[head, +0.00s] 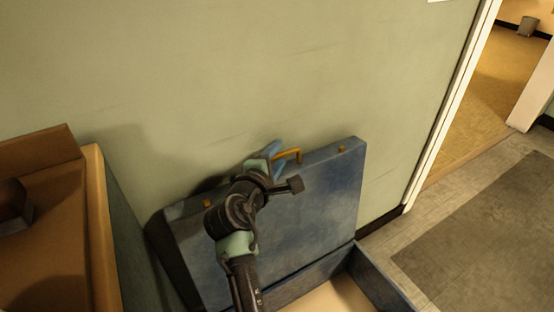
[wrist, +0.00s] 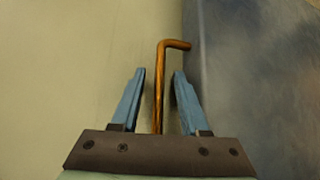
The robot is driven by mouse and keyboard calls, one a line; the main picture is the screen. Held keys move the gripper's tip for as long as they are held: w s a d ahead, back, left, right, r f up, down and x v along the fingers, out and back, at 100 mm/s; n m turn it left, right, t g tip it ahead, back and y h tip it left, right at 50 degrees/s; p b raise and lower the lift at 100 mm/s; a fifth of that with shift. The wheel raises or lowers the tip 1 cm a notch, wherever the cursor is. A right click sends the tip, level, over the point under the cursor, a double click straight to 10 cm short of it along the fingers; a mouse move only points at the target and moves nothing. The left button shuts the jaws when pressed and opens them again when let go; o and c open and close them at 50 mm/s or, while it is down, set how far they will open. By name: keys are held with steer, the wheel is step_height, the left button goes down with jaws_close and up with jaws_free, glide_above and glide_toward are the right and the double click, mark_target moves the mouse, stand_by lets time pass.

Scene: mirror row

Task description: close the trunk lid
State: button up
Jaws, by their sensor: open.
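The blue trunk lid (head: 318,205) stands raised, leaning back near the green wall. The trunk (head: 380,283) below it is open, with a pale inside. An orange-brown bar handle (head: 290,155) sits at the lid's top edge. The lid (wrist: 255,70) fills the right side there.
A wooden cabinet or desk (head: 95,200) with a dark object (head: 12,207) on it stands close at the left. The green wall (head: 250,70) is right behind the lid. A doorway and open floor with a grey mat (head: 480,235) lie to the right.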

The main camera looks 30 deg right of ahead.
steer(key=shift+c, duration=0.2)
jaws_close()
stand_by(1.3)
